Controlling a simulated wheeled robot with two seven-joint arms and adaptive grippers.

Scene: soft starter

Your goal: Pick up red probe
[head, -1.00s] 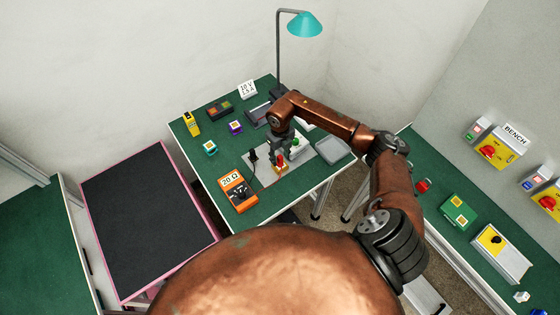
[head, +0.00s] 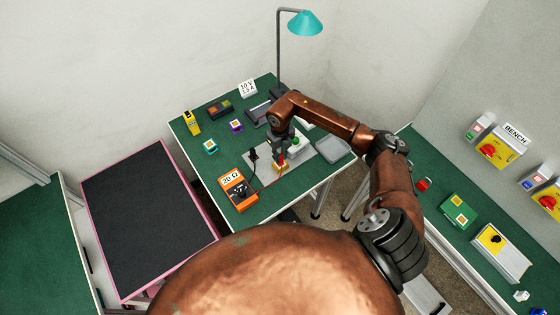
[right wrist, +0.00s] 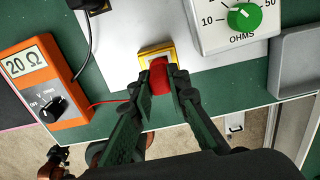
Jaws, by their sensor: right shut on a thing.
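The red probe (right wrist: 159,78) is between the fingers of my right gripper (right wrist: 160,85) in the right wrist view. In the head view my right gripper (head: 281,158) points down over the grey-white plate, with a bit of the red probe visible at its tip. The gripper is shut on the probe. A yellow block (right wrist: 146,54) sits right beside the probe. A red lead runs from the probe to the orange meter (right wrist: 38,85) marked 20 Ω, which also shows in the head view (head: 237,190). My left gripper is not in view.
A white box with a green OHMS dial (right wrist: 242,17) stands close to the right. A grey tray (head: 333,147) lies at the table's right edge. A black probe (head: 253,154) stands left of my gripper. A teal lamp (head: 304,23) rises behind.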

